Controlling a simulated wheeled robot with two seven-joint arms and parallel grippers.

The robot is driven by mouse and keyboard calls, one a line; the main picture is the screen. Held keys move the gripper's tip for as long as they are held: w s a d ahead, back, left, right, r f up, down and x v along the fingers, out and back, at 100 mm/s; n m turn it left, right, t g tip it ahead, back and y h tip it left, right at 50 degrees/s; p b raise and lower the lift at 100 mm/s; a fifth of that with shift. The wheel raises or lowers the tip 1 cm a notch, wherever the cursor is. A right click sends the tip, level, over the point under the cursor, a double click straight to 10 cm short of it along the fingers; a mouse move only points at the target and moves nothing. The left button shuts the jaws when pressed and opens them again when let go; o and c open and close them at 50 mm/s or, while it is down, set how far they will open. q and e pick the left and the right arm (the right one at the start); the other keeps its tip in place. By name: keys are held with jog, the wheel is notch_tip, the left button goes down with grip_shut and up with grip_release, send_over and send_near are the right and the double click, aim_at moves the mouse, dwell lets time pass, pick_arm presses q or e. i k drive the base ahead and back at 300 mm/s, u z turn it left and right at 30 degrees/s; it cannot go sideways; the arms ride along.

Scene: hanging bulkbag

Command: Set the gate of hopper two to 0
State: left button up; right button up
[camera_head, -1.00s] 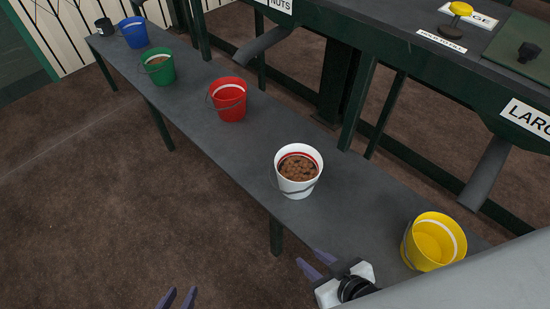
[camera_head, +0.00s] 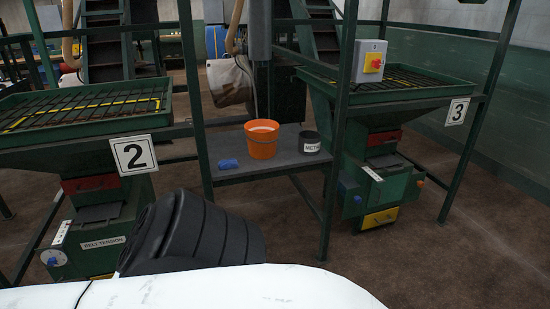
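Hopper two (camera_head: 88,150) stands at the left, marked by a white sign with a black 2 (camera_head: 133,154). It is a green frame with a dark grate on top. Below the grate is a red part (camera_head: 90,184) and a grey sloped plate. A small white strip (camera_head: 62,233) and a blue knob (camera_head: 53,258) sit at its lower left, beside a "BELT TENSION" label (camera_head: 103,243). I cannot tell which part is the gate or read its setting. Neither of my grippers is in view.
A grey table (camera_head: 230,172) holds an orange bucket (camera_head: 262,139) and a black pot (camera_head: 309,142). Hopper three (camera_head: 390,150) is at right. Brown floor is open at right.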

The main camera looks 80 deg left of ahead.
aim_at(108, 211)
jog(key=u, duration=3.5)
jog(key=i, duration=0.65)
jog(key=z, duration=0.4)
jog(key=i, duration=1.15)
jog(key=u, duration=0.3)
